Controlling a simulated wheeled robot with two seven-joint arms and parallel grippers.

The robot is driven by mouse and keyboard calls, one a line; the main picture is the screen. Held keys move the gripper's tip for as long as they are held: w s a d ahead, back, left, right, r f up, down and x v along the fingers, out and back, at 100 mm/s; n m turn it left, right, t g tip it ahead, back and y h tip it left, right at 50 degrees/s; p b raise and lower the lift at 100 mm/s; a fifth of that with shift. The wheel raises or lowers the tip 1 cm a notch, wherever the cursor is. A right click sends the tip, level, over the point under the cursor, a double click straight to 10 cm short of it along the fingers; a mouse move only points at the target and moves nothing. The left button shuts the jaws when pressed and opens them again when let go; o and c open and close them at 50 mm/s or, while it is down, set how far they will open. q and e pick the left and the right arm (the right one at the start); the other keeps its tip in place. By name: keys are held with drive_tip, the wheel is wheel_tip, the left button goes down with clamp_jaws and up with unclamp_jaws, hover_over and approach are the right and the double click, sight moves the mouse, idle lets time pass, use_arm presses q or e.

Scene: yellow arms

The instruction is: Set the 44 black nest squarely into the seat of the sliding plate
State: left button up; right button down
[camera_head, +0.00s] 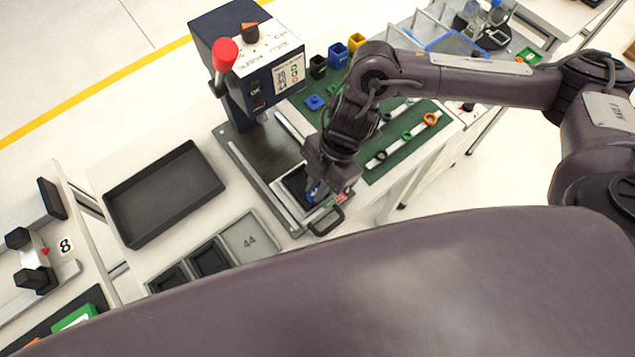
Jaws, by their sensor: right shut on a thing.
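The black nest (296,181) is a dark square block at the sliding plate (290,212), below the press. My right gripper (314,194) is shut on the nest from above at its right side. The nest lies over the plate's seat; the gripper hides part of both, so I cannot tell whether it is flush or slightly raised. The plate has a black loop handle (327,222) at its front. My left gripper is not in view.
The press (247,65) with a red-knobbed lever stands behind the plate. A nest rack (249,238) has an empty place marked 44 and black nests beside it. An empty dark tray (165,195) lies left. A green mat (408,148) with several rings lies right.

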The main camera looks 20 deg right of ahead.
drive_tip(key=shift+f, duration=0.15)
drive_tip(key=c, duration=1.3)
unclamp_jaws()
drive_tip(key=b+v, duration=0.1)
drive_tip(key=v, duration=0.6)
drive_tip(key=shift+w+d+r, duration=0.1)
drive_tip(key=shift+r, duration=0.3)
